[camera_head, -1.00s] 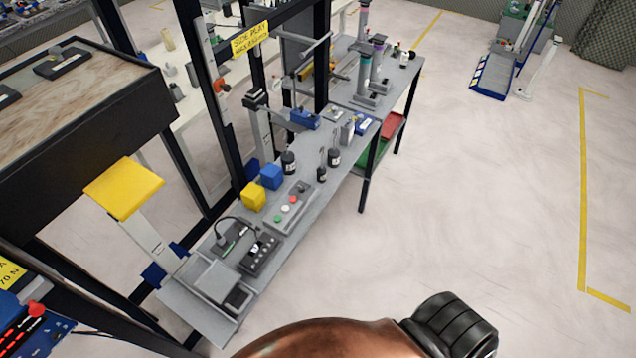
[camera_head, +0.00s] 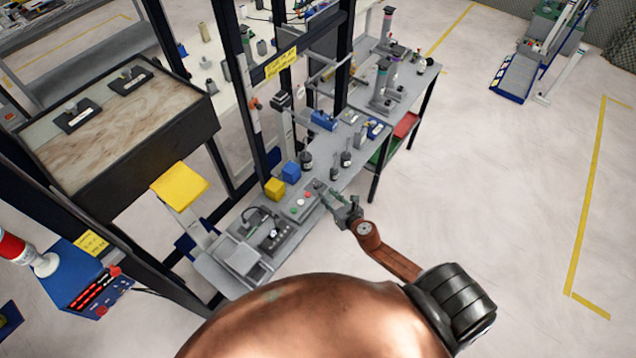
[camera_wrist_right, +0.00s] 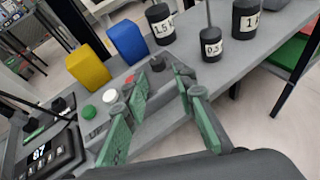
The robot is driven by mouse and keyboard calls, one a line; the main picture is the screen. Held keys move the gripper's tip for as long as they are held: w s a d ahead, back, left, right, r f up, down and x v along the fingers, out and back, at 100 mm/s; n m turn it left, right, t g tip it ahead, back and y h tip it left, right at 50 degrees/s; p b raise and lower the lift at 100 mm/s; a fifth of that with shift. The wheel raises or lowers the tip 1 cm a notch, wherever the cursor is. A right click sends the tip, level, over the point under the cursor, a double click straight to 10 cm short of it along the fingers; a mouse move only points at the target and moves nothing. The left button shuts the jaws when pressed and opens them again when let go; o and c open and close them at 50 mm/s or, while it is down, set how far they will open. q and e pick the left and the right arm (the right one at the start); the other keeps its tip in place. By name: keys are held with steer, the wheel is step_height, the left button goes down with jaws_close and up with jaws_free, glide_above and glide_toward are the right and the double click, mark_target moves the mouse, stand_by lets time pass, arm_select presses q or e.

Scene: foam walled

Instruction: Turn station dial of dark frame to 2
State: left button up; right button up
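A grey button panel (camera_head: 296,204) lies on the bench of the dark frame (camera_head: 247,92), with green, white and red buttons. A small dark knob, apparently the station dial (camera_head: 319,184), sits at its far end, past the red button; it also shows in the right wrist view (camera_wrist_right: 157,64). Its pointer and marks are too small to read. My right gripper (camera_head: 331,194) is close to that end of the panel. In the right wrist view my right gripper (camera_wrist_right: 160,76) is open and empty, the knob appearing between its fingertips, with no contact visible. My left gripper is out of view.
A yellow block (camera_head: 274,188) and a blue block (camera_head: 291,172) stand behind the panel. Black labelled weights (camera_wrist_right: 214,45) stand beyond the knob. A black device with a lit display (camera_wrist_right: 40,153) lies at the near end. Floor right of the bench is clear.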

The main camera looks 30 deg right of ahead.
mark_target(316, 185)
steer(key=shift+w+a+n, duration=0.15)
steer(key=shift+w+n, duration=0.2)
steer(key=shift+n, duration=0.15)
steer(key=shift+w+f, duration=0.2)
steer(key=shift+w, duration=0.1)
steer(key=b+x, duration=0.2)
steer(key=x, duration=0.4)
steer(key=shift+w+a+f, duration=0.15)
steer(key=shift+w, duration=0.1)
steer(key=shift+c, duration=0.2)
jaws_close()
